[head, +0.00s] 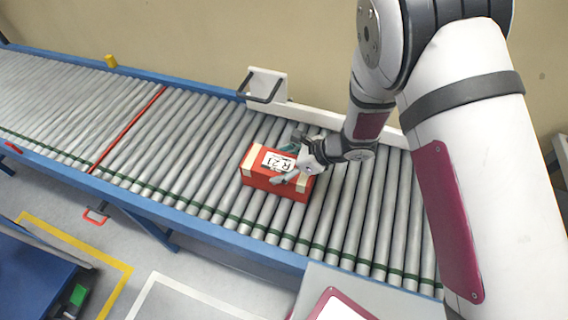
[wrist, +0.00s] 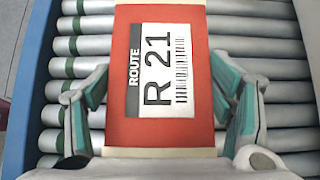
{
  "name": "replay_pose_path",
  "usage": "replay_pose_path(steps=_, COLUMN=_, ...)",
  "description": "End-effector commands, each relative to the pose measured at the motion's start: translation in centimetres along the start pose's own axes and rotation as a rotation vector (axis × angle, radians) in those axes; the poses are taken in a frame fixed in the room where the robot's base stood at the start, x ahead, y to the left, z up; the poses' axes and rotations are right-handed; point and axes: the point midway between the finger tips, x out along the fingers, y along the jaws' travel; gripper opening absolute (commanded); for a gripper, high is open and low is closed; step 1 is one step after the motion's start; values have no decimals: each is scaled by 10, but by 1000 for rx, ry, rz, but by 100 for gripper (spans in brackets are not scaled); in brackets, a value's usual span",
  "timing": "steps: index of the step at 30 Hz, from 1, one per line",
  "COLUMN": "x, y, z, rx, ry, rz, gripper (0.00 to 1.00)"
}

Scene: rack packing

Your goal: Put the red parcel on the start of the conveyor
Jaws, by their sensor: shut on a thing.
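The red parcel (head: 262,181) sits at the rollers of the conveyor (head: 215,165), right of the red line across it. It has cream tape at its edges and a white label reading "ROUTE R 21". My gripper (head: 288,163) is at the parcel from above. In the wrist view the parcel (wrist: 120,70) lies between the two teal-padded fingers of my gripper (wrist: 160,105), one on each side, and they are shut on it. I cannot tell whether its underside touches the rollers.
A red line (head: 128,130) crosses the conveyor to the left. A white bracket with a dark handle (head: 265,85) stands at the back rail. A yellow block (head: 111,61) is on the far rail. The rollers left of the parcel are clear.

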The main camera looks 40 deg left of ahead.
Motion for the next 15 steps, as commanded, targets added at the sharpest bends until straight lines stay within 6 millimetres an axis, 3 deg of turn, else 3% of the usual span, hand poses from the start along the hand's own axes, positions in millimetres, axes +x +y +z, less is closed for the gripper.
replay_pose_path(steps=7, x=2, y=0, z=-1, rx=0, ry=-3, rz=0, gripper=27)
replay_pose_path(steps=8, x=2, y=0, z=-1, rx=0, ry=0, rz=1, gripper=81)
replay_pose_path(steps=9, x=1, y=0, z=-1, rx=0, ry=0, rz=1, gripper=90)
replay_pose_path(steps=10, x=1, y=0, z=-1, rx=0, ry=0, rz=1, gripper=95)
replay_pose_path(steps=15, x=1, y=0, z=-1, rx=0, ry=0, rz=1, gripper=95)
